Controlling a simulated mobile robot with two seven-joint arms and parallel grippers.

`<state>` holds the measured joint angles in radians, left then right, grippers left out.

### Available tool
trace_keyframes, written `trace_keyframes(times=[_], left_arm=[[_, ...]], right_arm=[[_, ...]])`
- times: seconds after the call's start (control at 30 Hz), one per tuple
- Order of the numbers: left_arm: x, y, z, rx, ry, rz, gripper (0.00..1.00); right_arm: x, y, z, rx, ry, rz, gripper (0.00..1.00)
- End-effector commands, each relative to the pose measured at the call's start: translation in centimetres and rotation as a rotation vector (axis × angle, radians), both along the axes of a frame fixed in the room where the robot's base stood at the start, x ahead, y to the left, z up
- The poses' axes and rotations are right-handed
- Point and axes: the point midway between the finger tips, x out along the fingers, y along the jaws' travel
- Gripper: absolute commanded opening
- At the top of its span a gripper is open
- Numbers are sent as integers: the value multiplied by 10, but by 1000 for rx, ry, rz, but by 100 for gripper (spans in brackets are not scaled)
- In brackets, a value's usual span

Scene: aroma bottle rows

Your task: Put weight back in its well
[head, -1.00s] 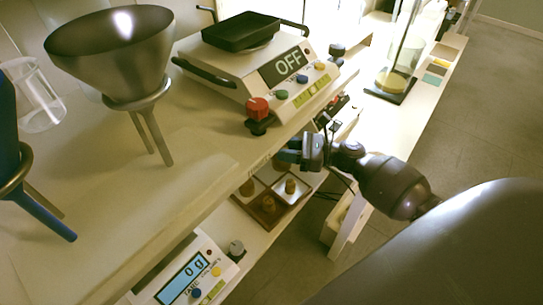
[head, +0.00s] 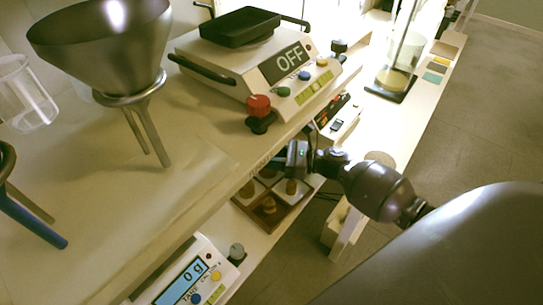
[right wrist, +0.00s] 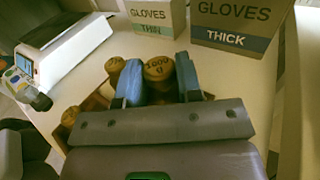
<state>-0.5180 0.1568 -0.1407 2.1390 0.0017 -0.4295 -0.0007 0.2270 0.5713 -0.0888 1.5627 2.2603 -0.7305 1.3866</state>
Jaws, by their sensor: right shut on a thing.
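My right gripper (right wrist: 158,84) is shut on a brass weight (right wrist: 158,66) with a "g" label on top, between its blue fingers. In the head view the same gripper (head: 284,163) is over the far side of the wooden weight tray (head: 240,206), on the shelf below the bench top; its fingertips are hard to see there. Other brass weights stand in the tray (head: 269,205); in the right wrist view one is left of the fingers (right wrist: 114,66) and one farther left (right wrist: 70,115). The held weight's underside and the well beneath are hidden. My left gripper is not in view.
A scale reading 0 g (head: 185,280) stands near the tray. Two glove boxes (right wrist: 240,22) (right wrist: 158,15) stand beyond the tray in the wrist view.

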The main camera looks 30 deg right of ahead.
Motion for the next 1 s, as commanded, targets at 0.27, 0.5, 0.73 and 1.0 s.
trace_keyframes(times=[0.27, 0.5, 0.73, 1.0], left_arm=[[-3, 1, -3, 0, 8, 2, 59], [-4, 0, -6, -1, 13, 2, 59], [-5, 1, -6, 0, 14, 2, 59], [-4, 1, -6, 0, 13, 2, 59]], right_arm=[[1, 0, -1, 2, -5, 0, 0], [1, 0, -6, 2, -5, -1, 0], [1, 0, -9, 2, -6, 0, 0], [0, 0, -12, -1, 1, -1, 58]])
